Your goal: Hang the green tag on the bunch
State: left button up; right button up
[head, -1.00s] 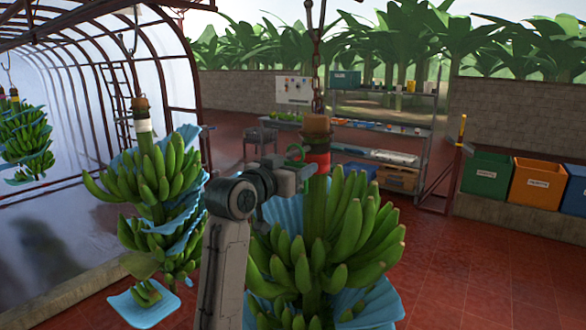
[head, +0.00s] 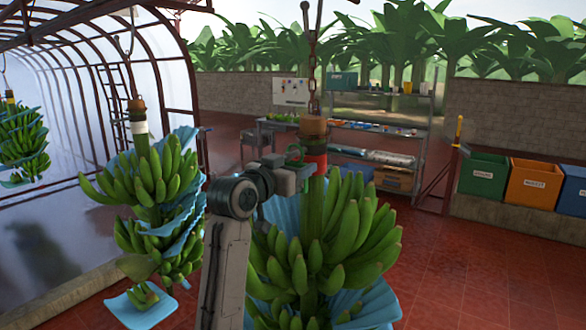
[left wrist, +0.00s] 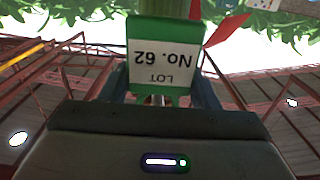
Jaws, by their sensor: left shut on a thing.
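My left gripper (head: 297,171) is shut on the green tag (head: 293,154), right beside the stem of the near banana bunch (head: 322,240). In the left wrist view the tag (left wrist: 163,58) shows upside down, with a white label reading "LOT No. 62", between the fingers. The green stem (left wrist: 163,8) runs behind it, with a red band (left wrist: 226,28) to its right. In the head view the red band (head: 317,161) sits below the brown stem top (head: 313,126), which hangs on a chain. I cannot tell whether the tag's hook is around the stem. My right gripper is not in view.
A second bunch (head: 155,180) with a white band and blue sheets hangs at the left, and another (head: 22,140) at the far left. A shelf rack (head: 385,130) stands behind. Green and orange bins (head: 534,185) line the right wall. The red floor at right is clear.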

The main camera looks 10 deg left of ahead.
pick_arm(q)
jog(key=shift+w+d+f, duration=0.1)
jog(key=shift+w+f, duration=0.05)
jog(key=shift+f, duration=0.25)
dwell(0.5)
dwell(0.3)
jog(key=o, duration=1.2)
